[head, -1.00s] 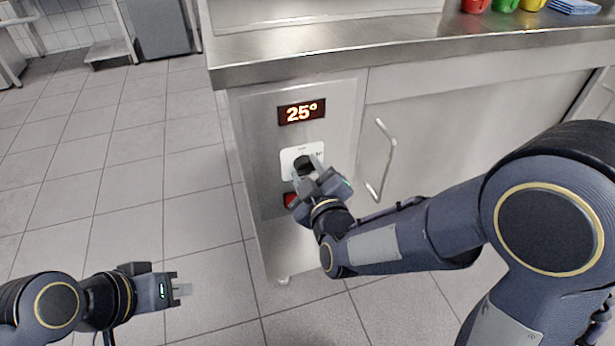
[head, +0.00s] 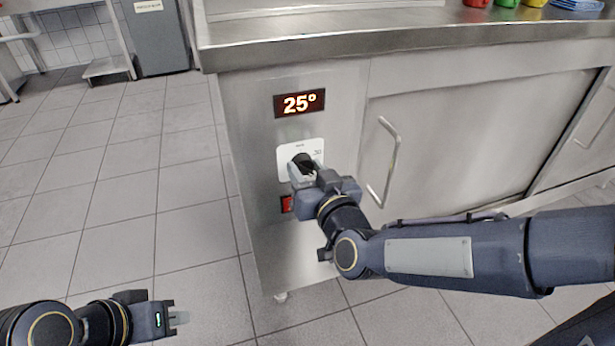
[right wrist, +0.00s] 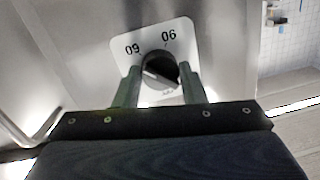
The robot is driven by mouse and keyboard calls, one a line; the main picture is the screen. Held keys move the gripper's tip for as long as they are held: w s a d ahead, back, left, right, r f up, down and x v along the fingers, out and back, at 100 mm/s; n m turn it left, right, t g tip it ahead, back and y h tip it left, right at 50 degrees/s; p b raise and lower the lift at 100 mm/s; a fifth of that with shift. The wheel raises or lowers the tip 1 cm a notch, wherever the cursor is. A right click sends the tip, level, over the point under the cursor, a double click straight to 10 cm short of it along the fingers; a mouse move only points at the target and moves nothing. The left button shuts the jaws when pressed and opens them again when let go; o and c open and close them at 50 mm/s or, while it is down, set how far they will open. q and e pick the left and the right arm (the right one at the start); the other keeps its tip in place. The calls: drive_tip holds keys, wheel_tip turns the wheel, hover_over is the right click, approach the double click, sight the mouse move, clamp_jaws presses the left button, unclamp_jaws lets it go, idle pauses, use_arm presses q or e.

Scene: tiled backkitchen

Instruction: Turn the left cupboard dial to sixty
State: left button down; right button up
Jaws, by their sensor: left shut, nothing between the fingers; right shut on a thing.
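The left cupboard dial (head: 302,163) is a dark round knob on a white plate (head: 288,153) on the steel cupboard front. The lit display (head: 299,103) above it reads 25°. My right gripper (head: 306,172) is at the dial and partly hides it. In the right wrist view, the fingers (right wrist: 158,88) are closed on either side of the dial (right wrist: 160,70). Two numbers on the plate appear upside down there, seemingly 60 on the left and 90 at the top. My left gripper (head: 178,318) is shut and empty, low at the left over the floor.
A red switch (head: 286,204) sits below the dial, partly behind my right gripper. A vertical door handle (head: 385,160) stands out to the right of the panel. The steel worktop (head: 400,42) overhangs above, with coloured cups (head: 507,3) at its back. The tiled floor at left is open.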

drive_tip(key=shift+m, duration=0.6)
drive_tip(key=o, duration=1)
drive_tip(key=shift+s, duration=0.1)
drive_tip(key=p+v, duration=0.2)
drive_tip(key=v, duration=0.5)
drive_tip(key=shift+s+d, duration=0.2)
drive_tip(key=shift+s, duration=0.15)
